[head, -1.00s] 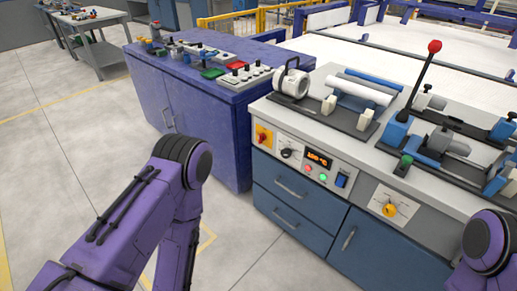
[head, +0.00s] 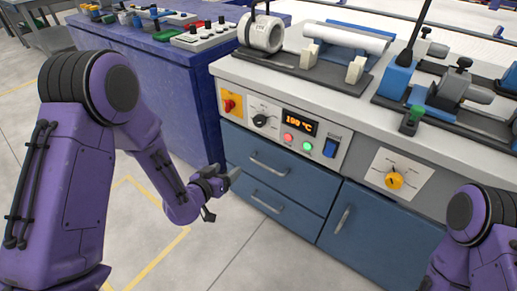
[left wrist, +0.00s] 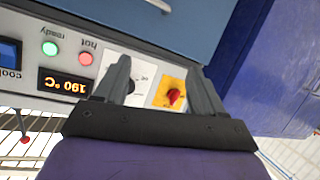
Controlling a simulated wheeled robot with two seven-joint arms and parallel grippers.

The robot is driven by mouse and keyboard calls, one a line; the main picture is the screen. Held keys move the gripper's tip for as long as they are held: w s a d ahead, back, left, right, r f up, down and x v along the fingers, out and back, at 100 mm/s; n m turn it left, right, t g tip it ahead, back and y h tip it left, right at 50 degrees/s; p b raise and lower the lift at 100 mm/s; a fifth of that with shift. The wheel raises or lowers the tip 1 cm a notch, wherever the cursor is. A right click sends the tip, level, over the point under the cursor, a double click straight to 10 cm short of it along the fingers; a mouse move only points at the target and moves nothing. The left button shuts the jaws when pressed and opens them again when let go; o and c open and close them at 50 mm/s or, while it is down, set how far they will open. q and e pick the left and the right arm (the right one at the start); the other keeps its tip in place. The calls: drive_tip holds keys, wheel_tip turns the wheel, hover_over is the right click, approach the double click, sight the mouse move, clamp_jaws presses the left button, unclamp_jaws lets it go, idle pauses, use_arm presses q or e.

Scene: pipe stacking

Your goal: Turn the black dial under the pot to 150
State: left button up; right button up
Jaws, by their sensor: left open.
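The black dial (head: 261,120) sits on a white scale plate on the cabinet's front panel, under the white pot (head: 262,35). In the left wrist view the dial (left wrist: 131,87) is partly hidden behind one finger. The display (head: 300,121) right of the dial shows orange digits; the upside-down display (left wrist: 64,86) in the left wrist view reads about 190 °C. My left gripper (head: 229,177) is open and empty, below and left of the dial, apart from the panel. My right gripper is out of view; only part of that arm shows at lower right.
A red knob on a yellow plate (head: 230,104) is left of the dial. Red and green buttons (head: 297,141) and a blue switch (head: 331,146) are right of it. A yellow knob (head: 394,180) is farther right. Blue drawers (head: 270,168) lie below. A purple cabinet (head: 170,95) stands left.

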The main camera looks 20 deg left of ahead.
sight(257, 123)
use_arm(q)
drive_tip(key=w+d+r+m+t+h+b, duration=0.2)
drive_tip(key=w+r+m+t+h+b, duration=0.15)
drive_tip(key=w+r+m, duration=0.35)
drive_tip(key=w+d, duration=0.1)
drive_tip(key=w, duration=0.2)
drive_tip(key=w+d+n, duration=0.1)
drive_tip(key=w, duration=0.1)
drive_tip(key=w+d+n+b, duration=0.1)
drive_tip(key=w, duration=0.2)
drive_tip(key=shift+w+d+r+h, duration=0.2)
drive_tip(key=shift+w+r+h, duration=0.1)
drive_tip(key=shift+r, duration=0.1)
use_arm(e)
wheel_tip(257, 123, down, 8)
use_arm(q)
drive_tip(key=shift+c, duration=0.3)
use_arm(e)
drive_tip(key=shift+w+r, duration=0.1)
use_arm(q)
drive_tip(key=shift+n, duration=0.3)
drive_tip(key=c, duration=1)
